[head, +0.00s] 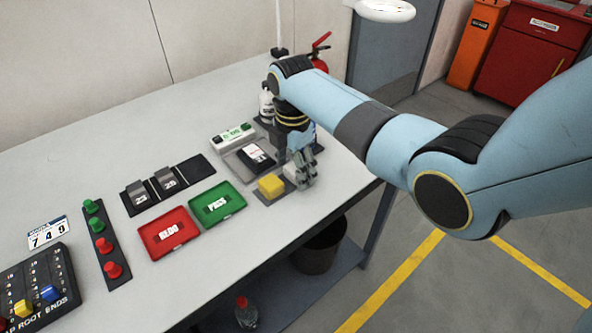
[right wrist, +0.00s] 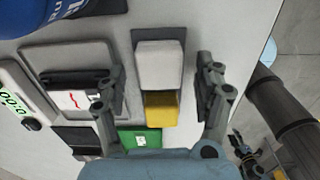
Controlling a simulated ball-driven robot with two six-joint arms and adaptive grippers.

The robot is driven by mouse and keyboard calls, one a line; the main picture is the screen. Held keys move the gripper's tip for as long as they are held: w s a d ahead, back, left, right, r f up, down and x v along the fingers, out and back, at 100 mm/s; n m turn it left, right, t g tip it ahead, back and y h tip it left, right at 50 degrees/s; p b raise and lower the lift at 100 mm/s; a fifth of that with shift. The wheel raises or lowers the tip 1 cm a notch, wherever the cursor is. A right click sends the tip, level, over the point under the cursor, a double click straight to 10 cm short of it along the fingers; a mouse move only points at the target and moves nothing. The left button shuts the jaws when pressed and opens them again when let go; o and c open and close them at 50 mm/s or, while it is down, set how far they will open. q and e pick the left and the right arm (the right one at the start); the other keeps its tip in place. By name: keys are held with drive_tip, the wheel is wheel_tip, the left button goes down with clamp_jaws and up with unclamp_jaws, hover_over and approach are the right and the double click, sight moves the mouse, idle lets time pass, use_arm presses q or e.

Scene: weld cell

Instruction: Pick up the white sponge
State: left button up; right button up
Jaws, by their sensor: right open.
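The white sponge (right wrist: 160,62) is a pale block on a dark pad in the right wrist view, with the yellow sponge (right wrist: 161,109) right beside it. My right gripper (right wrist: 158,75) is open, with one finger on each side of the white sponge as seen from above; I see gaps on both sides. In the head view my right gripper (head: 303,178) points down at the table's right edge, and the white sponge (head: 290,172) is mostly hidden behind it. The yellow sponge (head: 271,186) shows just left of it.
A red tray (head: 150,233) and green tray (head: 238,194) lie left of the sponges. A grey tray with a dark device (head: 257,155), a white meter (head: 232,135) and a fire extinguisher (head: 320,51) are behind. A black bin (head: 318,250) stands below the table edge.

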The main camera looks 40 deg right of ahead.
sight(293, 168)
drive_tip(key=shift+f, duration=0.25)
drive_tip(key=c, duration=0.9)
drive_tip(key=shift+r, duration=0.1)
wheel_tip(293, 168, up, 4)
drive_tip(key=shift+r, duration=0.15)
drive_tip(key=s+d+r, duration=0.2)
drive_tip(key=d, duration=0.1)
drive_tip(key=s+d+r, duration=0.2)
drive_tip(key=d, duration=0.1)
drive_tip(key=s+d+r, duration=0.2)
drive_tip(key=d, duration=0.1)
drive_tip(key=shift+s+d+r+b, duration=0.2)
drive_tip(key=shift+d+r+b, duration=0.1)
drive_tip(key=shift+d, duration=0.1)
